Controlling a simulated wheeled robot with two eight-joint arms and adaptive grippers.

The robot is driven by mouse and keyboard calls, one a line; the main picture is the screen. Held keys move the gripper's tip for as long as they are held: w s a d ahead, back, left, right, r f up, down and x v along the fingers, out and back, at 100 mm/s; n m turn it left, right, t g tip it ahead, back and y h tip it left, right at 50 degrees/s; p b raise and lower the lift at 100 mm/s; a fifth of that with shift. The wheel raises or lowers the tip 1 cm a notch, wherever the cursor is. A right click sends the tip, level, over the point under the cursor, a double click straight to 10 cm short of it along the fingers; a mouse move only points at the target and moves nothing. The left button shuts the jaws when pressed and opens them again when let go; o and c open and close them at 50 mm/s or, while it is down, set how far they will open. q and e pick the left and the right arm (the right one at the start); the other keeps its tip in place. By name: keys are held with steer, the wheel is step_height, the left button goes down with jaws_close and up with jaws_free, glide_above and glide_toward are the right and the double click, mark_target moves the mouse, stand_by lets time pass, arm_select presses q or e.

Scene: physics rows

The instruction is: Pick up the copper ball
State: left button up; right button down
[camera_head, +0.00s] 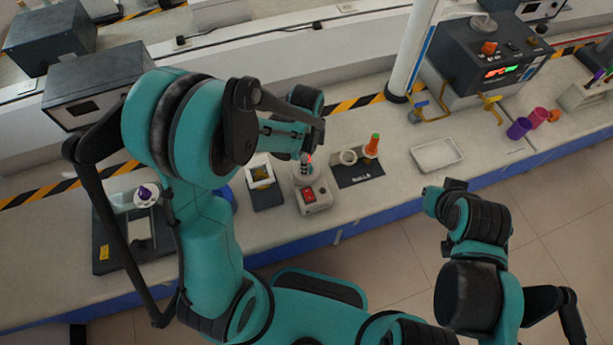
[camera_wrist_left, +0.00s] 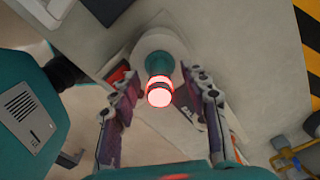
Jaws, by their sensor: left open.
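I cannot single out a copper ball with certainty. In the left wrist view a round end glowing white and red (camera_wrist_left: 159,92) sits on a teal cylinder (camera_wrist_left: 160,64), between my left fingers. In the head view a small red glow (camera_head: 308,159) shows at the same place, above a grey device with a red switch (camera_head: 314,196). My left gripper (camera_wrist_left: 160,86) is open, with one finger on each side of the glowing end and no clear contact. My right arm's end (camera_head: 448,195) is over the floor at the right; its fingers cannot be made out.
A dark mat lettered "BALLS" (camera_head: 360,179) holds a white ring (camera_head: 348,157) and an orange cone with a green top (camera_head: 372,146). A white tray (camera_head: 437,154) lies to the right. A white post (camera_head: 412,50) stands behind. Purple and pink cups (camera_head: 519,128) stand far right.

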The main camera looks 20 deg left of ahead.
arm_select(q)
steer(key=shift+f, duration=0.15)
jaws_close()
step_height(320, 180, up, 10)
steer(key=p, duration=0.3)
steer(key=shift+r, duration=0.2)
steer(key=shift+r+p, duration=0.75)
steer(key=shift+r, duration=0.1)
